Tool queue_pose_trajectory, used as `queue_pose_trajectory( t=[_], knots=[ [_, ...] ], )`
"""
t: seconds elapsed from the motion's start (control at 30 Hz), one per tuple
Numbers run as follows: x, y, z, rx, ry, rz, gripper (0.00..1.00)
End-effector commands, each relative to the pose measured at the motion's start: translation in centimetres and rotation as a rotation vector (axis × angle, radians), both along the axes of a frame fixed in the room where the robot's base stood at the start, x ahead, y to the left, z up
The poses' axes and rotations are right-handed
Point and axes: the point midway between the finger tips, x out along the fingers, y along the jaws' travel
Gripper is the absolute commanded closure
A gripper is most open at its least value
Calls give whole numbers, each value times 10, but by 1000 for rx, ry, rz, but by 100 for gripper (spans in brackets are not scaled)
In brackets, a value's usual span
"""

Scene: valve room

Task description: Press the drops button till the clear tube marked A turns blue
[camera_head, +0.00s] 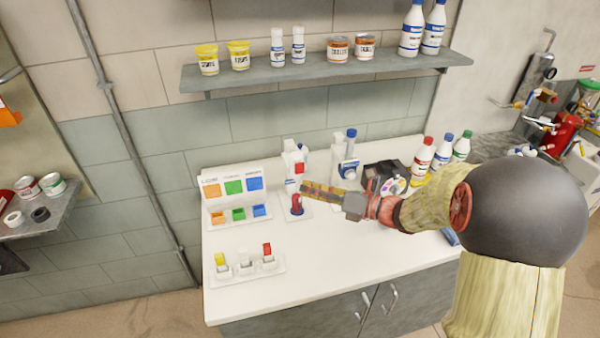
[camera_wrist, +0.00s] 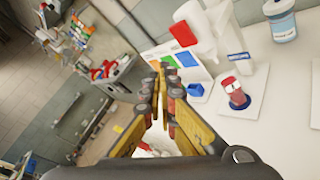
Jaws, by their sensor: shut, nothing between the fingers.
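My gripper (camera_head: 306,187) is shut and empty, its fingertips beside a white dispenser (camera_head: 291,150) with a red button (camera_head: 300,168). In the wrist view my gripper (camera_wrist: 162,68) is below and left of the red button (camera_wrist: 183,34); I see no contact. A small dark red vessel (camera_head: 296,205) stands on a white base under this dispenser; it shows red and blue in the wrist view (camera_wrist: 237,94). A second white dispenser with a blue knob (camera_head: 348,171) stands to the right. No letter A is readable, so I cannot tell which vessel is the marked tube.
A colour panel (camera_head: 233,188) with orange, green and blue squares stands left on the white bench. A front rack (camera_head: 247,267) holds yellow, white and red topped pieces. Bottles (camera_head: 422,158) and a black device (camera_head: 381,174) stand right. The bench's front middle is clear.

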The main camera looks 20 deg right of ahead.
Motion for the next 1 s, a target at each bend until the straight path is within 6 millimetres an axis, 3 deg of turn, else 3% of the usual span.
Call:
queue_pose_trajectory(
  t=[0.33,1.0],
  knots=[
    [32,0,1,-1,-1,0,100],
    [35,0,0,0,-1,0,100]
  ],
)
